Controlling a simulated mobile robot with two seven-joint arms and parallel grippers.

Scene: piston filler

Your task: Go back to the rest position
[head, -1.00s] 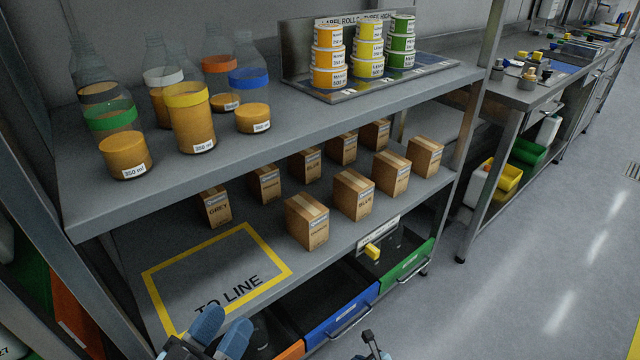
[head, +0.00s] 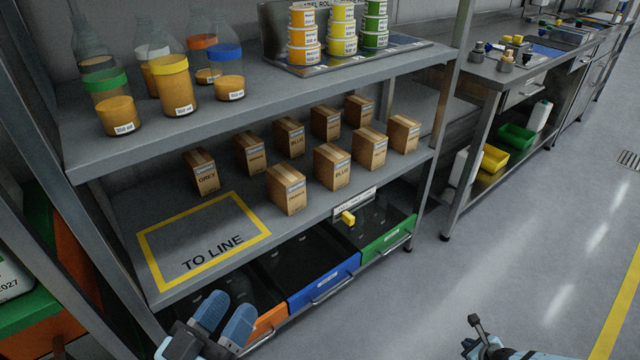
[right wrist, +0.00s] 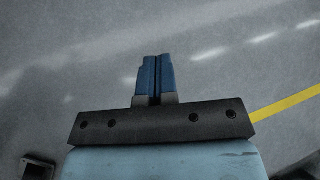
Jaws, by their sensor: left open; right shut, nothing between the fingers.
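My left gripper (head: 222,322) shows at the bottom of the head view, in front of the lower shelf and the drawers. Its two blue fingers are apart with nothing between them. My right arm shows at the bottom right of the head view over open floor, and its fingertips cannot be made out there. In the right wrist view my right gripper (right wrist: 152,78) has its two blue fingers together, with nothing held, above the grey floor.
The shelf rack holds bottles and label rolls on its upper shelf (head: 250,110) and several boxes on the lower one. Its TO LINE square (head: 195,222) is empty. Orange, blue (head: 325,285) and green drawers sit below. Clear floor (head: 530,240) lies to the right.

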